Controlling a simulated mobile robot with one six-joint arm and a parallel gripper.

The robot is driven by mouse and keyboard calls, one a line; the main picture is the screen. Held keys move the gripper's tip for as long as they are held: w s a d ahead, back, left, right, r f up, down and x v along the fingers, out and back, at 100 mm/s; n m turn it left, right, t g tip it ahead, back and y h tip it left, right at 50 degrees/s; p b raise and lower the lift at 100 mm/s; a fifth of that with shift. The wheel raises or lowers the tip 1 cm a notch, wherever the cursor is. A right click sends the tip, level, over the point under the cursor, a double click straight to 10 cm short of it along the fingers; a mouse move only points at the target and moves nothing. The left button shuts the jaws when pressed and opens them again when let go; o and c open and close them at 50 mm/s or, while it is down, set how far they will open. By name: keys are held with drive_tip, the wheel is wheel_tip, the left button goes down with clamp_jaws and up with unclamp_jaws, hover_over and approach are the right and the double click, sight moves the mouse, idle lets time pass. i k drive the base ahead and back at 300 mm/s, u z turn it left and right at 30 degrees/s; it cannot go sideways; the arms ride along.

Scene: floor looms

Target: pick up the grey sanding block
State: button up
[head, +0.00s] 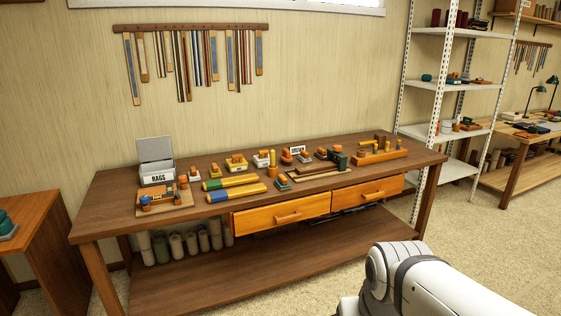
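The wooden workbench (130,218) stands against the wall and holds many small blocks and tools. I cannot pick out the grey sanding block with certainty at this size. Several small two-part blocks with orange tops and dark or greyish bases sit on the bench; one small block (284,182) lies near the front edge, just right of the blue and yellow rolls. A similar small block (304,157) sits farther back, near a white label box. My white arm shows at the lower right, in front of the bench and apart from it. My gripper is outside the view.
A grey lidded box marked RAGS (158,177) stands at the bench's left. Two orange drawers (281,213) sit under the front edge, and rolls (190,243) stand on the lower shelf. A white metal shelf (445,85) rises at right. Carpet in front is open.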

sight(304, 157)
drive_tip(key=i, duration=2.2)
drive_tip(key=z, duration=1.5)
drive_tip(key=i, duration=0.9)
drive_tip(key=u, duration=2.15)
drive_tip(key=i, duration=0.45)
drive_tip(key=u, duration=0.05)
